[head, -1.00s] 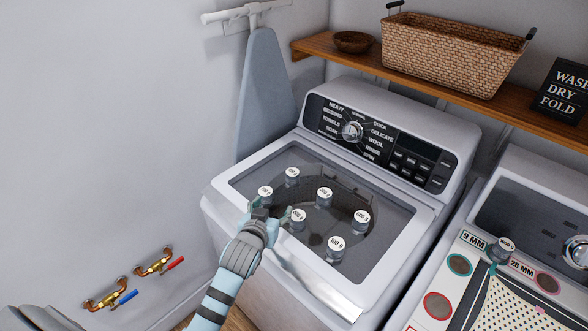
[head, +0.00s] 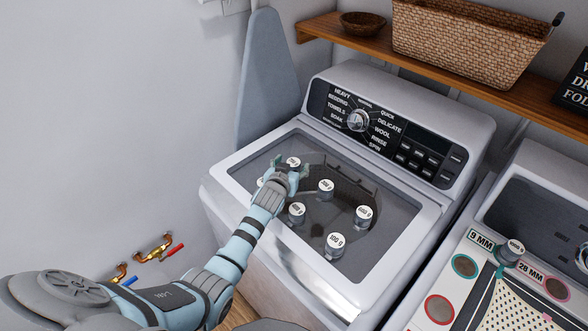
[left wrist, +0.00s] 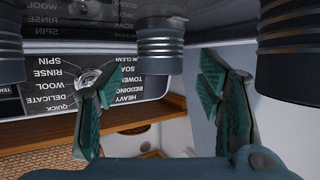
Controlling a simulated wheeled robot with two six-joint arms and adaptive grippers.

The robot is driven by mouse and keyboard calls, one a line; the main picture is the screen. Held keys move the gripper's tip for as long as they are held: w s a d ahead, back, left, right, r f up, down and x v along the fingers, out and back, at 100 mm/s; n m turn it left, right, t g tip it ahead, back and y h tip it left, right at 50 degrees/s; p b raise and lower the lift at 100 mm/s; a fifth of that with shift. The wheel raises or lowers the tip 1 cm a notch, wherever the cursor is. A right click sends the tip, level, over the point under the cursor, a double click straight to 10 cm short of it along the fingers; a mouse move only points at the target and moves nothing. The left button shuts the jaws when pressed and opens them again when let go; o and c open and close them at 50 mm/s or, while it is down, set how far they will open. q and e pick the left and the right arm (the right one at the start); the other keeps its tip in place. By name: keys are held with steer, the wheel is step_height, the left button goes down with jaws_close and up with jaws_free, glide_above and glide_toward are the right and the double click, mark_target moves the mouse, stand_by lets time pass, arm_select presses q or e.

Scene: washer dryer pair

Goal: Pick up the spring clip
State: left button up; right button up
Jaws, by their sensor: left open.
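I cannot make out a spring clip in either view. My left gripper (head: 289,168) is over the back left of the washer's glass lid, with its fingers apart beside a small capped weight (head: 293,162). The gripper also shows in the left wrist view (left wrist: 155,95), upside down, with teal pads spread and nothing held. A grey ribbed weight (left wrist: 160,48) appears between the fingers there; I cannot tell whether they touch it. My right gripper is not in view.
Several labelled weights, one marked 100 g (head: 335,246), stand on the washer lid (head: 375,250). A 1000 g weight (head: 510,252) stands on the right-hand machine beside a perforated panel (head: 515,300). A wooden shelf (head: 470,85) with a basket (head: 470,40) runs behind.

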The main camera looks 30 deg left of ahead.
arm_select(q)
steer(key=b+x, duration=0.1)
steer(key=x, duration=0.1)
steer(key=shift+w+f, duration=0.15)
steer(key=shift+w, duration=0.1)
steer(key=c, duration=1.3)
steer(key=shift+a, duration=0.1)
steer(key=shift+c, duration=0.2)
steer(key=shift+r, duration=0.25)
